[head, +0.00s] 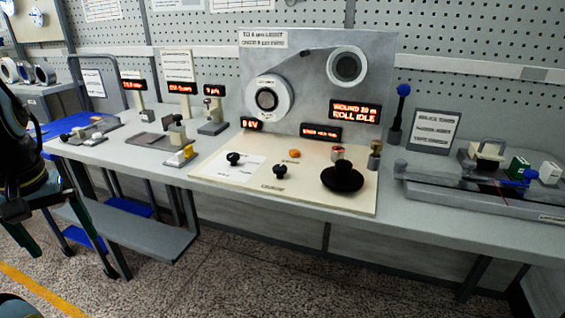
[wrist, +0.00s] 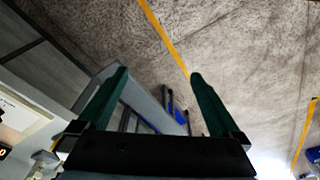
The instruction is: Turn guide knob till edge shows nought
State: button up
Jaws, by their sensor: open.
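The cream winding panel (head: 225,180) on the bench carries a black knob (head: 234,158) at left, a second black knob (head: 280,171) at front middle and a large black disc knob (head: 342,178) at right. I cannot tell from the labels which one is the guide knob. A small display (head: 321,132) at the panel's back edge has lit orange text too small to read, so the edge value is unclear. My gripper (wrist: 159,73) is open and empty in the wrist view, with green fingers wide apart above the floor, away from the panel. My arm shows at the head view's left edge.
Behind the panel, an upright grey board (head: 310,80) holds two white rolls; its display (head: 354,112) reads WOUND 20 m, ROLL IDLE. An orange button (head: 294,153) sits between the knobs. Other fixtures flank the panel. A grey shelf (head: 130,232) juts out low at left; open floor lies in front.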

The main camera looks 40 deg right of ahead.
jog(key=shift+c, duration=0.4)
jog(key=shift+w+d, duration=0.25)
jog(key=shift+c, duration=0.7)
jog(key=w+d, duration=0.2)
jog(key=d, duration=0.1)
jog(key=w+d+r, duration=0.1)
jog(key=w+d, duration=0.1)
jog(key=d, duration=0.1)
jog(key=w+d+r+b, duration=0.1)
jog(key=w+d, duration=0.1)
jog(key=d, duration=0.1)
jog(key=shift+w, duration=0.1)
jog(key=shift+c, duration=0.6)
jog(key=m+g+b, duration=0.1)
jog(key=g+b, duration=0.1)
send_near(280, 167)
notch_tip(280, 167, down, 9)
jog(key=shift+d+r+p, duration=0.1)
jog(key=shift+r+p, duration=0.1)
jog(key=shift+p, duration=0.25)
grip_shut()
